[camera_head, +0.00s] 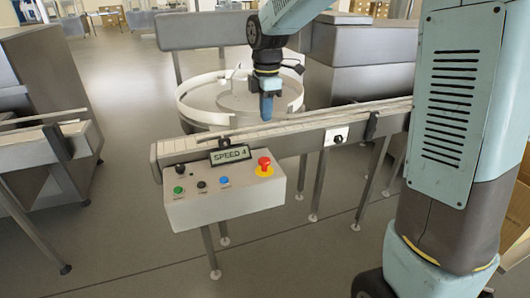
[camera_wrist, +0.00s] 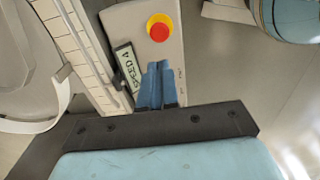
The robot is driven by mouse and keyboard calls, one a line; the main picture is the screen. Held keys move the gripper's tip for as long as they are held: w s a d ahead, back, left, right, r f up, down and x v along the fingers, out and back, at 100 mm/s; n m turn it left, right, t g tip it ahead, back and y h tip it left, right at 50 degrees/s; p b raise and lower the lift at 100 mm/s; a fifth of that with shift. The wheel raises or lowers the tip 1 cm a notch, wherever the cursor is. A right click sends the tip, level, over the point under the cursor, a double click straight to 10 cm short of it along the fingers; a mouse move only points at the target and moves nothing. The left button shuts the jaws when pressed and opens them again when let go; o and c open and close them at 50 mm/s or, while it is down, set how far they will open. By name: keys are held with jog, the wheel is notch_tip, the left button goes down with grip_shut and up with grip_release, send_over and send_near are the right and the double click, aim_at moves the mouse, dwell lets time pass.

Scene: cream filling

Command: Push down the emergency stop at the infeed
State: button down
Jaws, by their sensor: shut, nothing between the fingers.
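The emergency stop (camera_head: 264,166) is a red mushroom button on a yellow base, at the right end of the top of a pale control box (camera_head: 228,204). In the wrist view the emergency stop (camera_wrist: 159,29) shows just beyond my fingertips. My gripper (camera_head: 266,117) points down with its blue fingers shut and empty. In the head view it appears above and behind the button, in front of the round bowl. In the wrist view the fingers (camera_wrist: 158,65) overlap the box panel, with the button apart from them. The exact height gap cannot be told.
Green (camera_head: 178,190), black (camera_head: 202,187) and blue (camera_head: 225,182) buttons sit left of the stop. A "SPEED 4" display (camera_head: 230,154) stands behind them. The conveyor (camera_head: 190,150) runs behind the box, with a round white bowl (camera_head: 190,104) beyond. Open floor lies in front.

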aim_at(265, 160)
jog(key=shift+f, duration=0.1)
notch_tip(265, 160, down, 14)
jog(key=shift+w+r, duration=0.1)
dwell(0.7)
jog(key=shift+f, duration=1.1)
notch_tip(265, 160, up, 14)
jog(key=shift+r, duration=0.1)
dwell(0.4)
